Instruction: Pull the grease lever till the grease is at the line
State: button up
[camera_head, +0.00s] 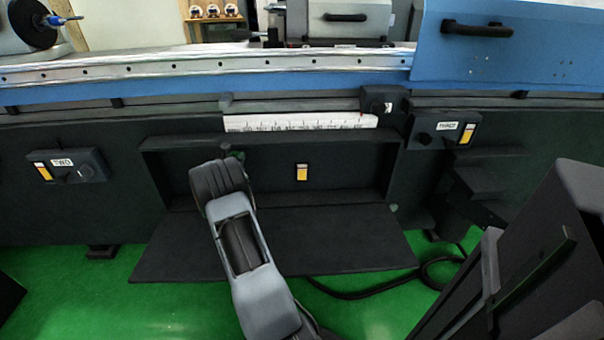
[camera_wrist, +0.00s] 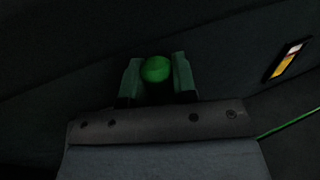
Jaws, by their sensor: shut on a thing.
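The grease lever's green ball knob (camera_wrist: 156,69) sits between the two fingers of my gripper (camera_wrist: 157,78) in the wrist view. The gripper is shut on it. The rest of the lever is hidden in the dark. In the head view my arm reaches into the left part of an open recess and covers most of the gripper and lever. A small gauge (camera_head: 302,172), yellow below and white above, is on the recess's back wall. It also shows at the upper right of the wrist view, tilted (camera_wrist: 288,60). Its line is too small to make out.
A dark flap (camera_head: 330,235) hangs open below the recess. Similar yellow-and-white gauges are on a left box (camera_head: 88,167) marked TWO and a right box (camera_head: 425,140) marked THREE. A black cable (camera_head: 365,290) lies on the green floor. A white scale (camera_head: 300,122) runs above the recess.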

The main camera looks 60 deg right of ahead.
jog(key=shift+s+a+f+b, duration=0.15)
jog(key=shift+s+f+b, duration=0.05)
jog(key=shift+b, duration=0.45)
jog(key=shift+c, duration=0.4)
jog(key=s+a+h+b, duration=0.1)
jog(key=b, duration=0.2)
jog(key=shift+m+h, duration=0.3)
jog(key=shift+a, duration=0.1)
jog(key=shift+b, duration=0.3)
